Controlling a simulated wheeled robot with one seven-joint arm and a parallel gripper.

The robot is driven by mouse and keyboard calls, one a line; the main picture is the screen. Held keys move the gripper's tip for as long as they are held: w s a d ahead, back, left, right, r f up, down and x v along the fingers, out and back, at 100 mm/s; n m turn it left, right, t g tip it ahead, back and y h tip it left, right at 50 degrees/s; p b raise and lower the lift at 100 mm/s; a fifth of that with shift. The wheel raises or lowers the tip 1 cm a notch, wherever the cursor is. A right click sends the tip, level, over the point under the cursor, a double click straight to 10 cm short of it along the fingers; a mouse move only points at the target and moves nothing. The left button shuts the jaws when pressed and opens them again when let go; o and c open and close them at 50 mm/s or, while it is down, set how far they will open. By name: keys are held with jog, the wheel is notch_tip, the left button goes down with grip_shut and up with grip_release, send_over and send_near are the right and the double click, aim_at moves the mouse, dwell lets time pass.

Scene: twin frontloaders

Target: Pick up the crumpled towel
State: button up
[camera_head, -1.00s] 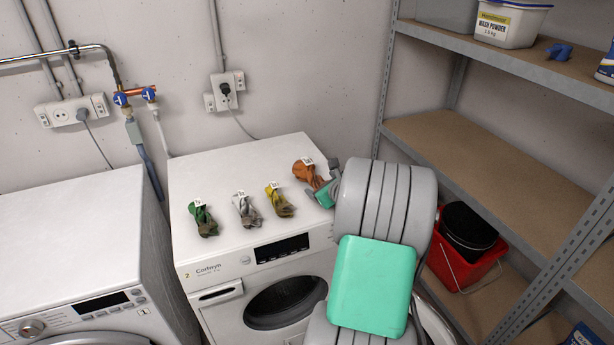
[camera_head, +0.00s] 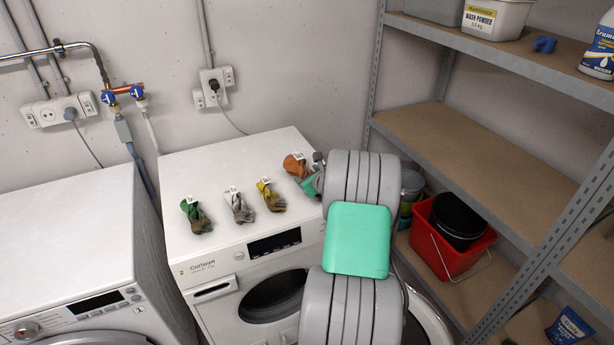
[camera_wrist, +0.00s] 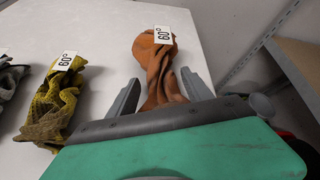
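Several crumpled cloths with white tags lie in a row on the right-hand washer's top: a green one (camera_head: 196,216), a grey-white one (camera_head: 240,207), a yellow one (camera_head: 270,196) and an orange-brown one (camera_head: 294,165). I cannot tell from looks which one is the towel. My gripper (camera_head: 309,176) is at the orange cloth, at the top's right end. In the wrist view, my gripper (camera_wrist: 161,93) is open, its fingers on either side of the lower part of the orange cloth (camera_wrist: 156,65). Its tag reads 60°. The yellow cloth (camera_wrist: 56,105) lies to the left, also tagged 60°.
A second washer (camera_head: 70,235) stands at left. Metal shelving (camera_head: 480,165) is close on the right, with a red bucket (camera_head: 436,255) on a lower shelf. A wash powder tub (camera_head: 494,18) stands on the upper shelf. The wall with pipes is behind.

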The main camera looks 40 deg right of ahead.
jog(key=c, duration=1.2)
